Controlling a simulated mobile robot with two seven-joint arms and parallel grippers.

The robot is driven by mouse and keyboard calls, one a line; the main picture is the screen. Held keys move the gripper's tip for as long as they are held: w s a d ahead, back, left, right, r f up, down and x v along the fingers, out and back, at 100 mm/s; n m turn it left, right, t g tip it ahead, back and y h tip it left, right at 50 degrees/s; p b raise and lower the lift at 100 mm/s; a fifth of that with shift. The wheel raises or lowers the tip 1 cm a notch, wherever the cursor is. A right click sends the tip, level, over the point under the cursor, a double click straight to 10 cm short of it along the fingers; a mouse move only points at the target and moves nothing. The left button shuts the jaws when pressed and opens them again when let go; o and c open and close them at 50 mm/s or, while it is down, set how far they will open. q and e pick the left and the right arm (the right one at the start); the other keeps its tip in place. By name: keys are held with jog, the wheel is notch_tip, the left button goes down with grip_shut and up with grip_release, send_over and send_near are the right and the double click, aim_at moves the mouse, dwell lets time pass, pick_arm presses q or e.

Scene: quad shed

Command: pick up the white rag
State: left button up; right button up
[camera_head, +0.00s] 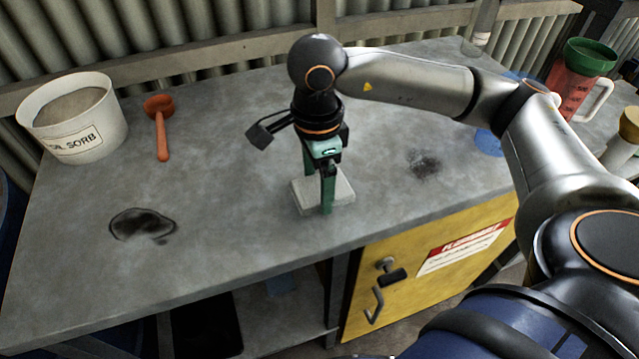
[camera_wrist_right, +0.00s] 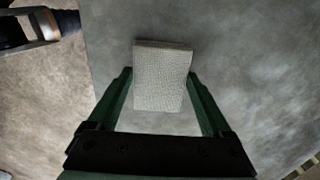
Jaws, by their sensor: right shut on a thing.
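The white rag (camera_head: 342,192) is a folded, pale square pad at the front middle of the grey workbench. My right gripper (camera_head: 327,205) points down over it, with its green fingers at the rag. In the right wrist view the rag (camera_wrist_right: 162,78) lies between the two fingertips (camera_wrist_right: 160,82), and the gripper is shut on it. I cannot tell whether the rag is clear of the bench top. My left gripper is not in view.
A dark oil stain (camera_head: 142,225) is at front left, a smaller dark patch (camera_head: 425,165) at right. A red jug (camera_head: 575,85) with green top stands back right. A yellow cabinet (camera_head: 430,265) is below.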

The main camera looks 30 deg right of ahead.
aim_at(340, 197)
jog(key=shift+r, duration=0.65)
jog(key=s+r, duration=0.1)
jog(key=r, duration=0.1)
jog(key=s+d+r, duration=0.1)
jog(key=r, duration=0.1)
jog(key=s+d+r, duration=0.1)
jog(key=r, duration=0.1)
jog(key=shift+s+r, duration=0.25)
jog(key=shift+r, duration=0.15)
jog(key=s+d+r, duration=0.4)
jog(key=s+r, duration=0.1)
jog(key=s, duration=0.4)
jog(key=shift+d+p, duration=0.2)
jog(key=shift+p, duration=0.15)
jog(key=shift+f, duration=0.1)
jog(key=o, duration=0.8)
jog(key=shift+c, duration=0.2)
jog(key=shift+w, duration=0.1)
jog(key=c, duration=0.6)
